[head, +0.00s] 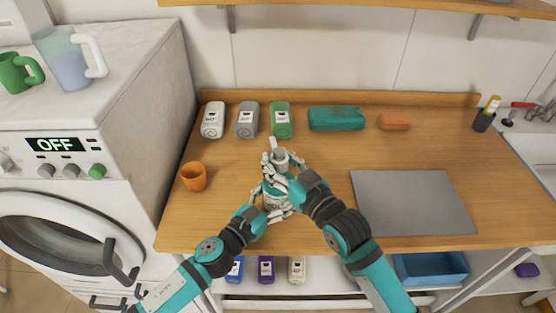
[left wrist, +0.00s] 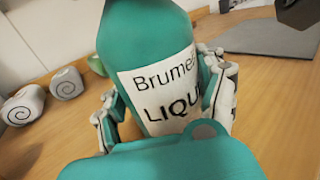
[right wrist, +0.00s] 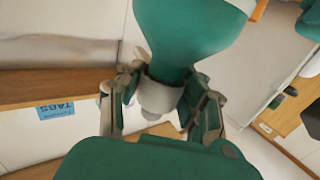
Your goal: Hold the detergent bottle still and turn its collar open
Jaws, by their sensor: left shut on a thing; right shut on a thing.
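The teal detergent bottle (head: 272,199) stands upright on the wooden counter, with a white label. It also shows in the left wrist view (left wrist: 150,45). My left gripper (head: 268,208) is shut around the bottle's body, with fingers on both sides in the left wrist view (left wrist: 165,105). The light grey collar (right wrist: 158,97) sits at the bottle's neck, with a grey nozzle top (head: 273,144) above it in the head view. My right gripper (head: 282,163) is shut on the collar from the right, with fingers on both sides in the right wrist view (right wrist: 160,92). My fingers partly hide the collar.
An orange cup (head: 194,177) stands left of the bottle. A grey mat (head: 413,202) lies to the right.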

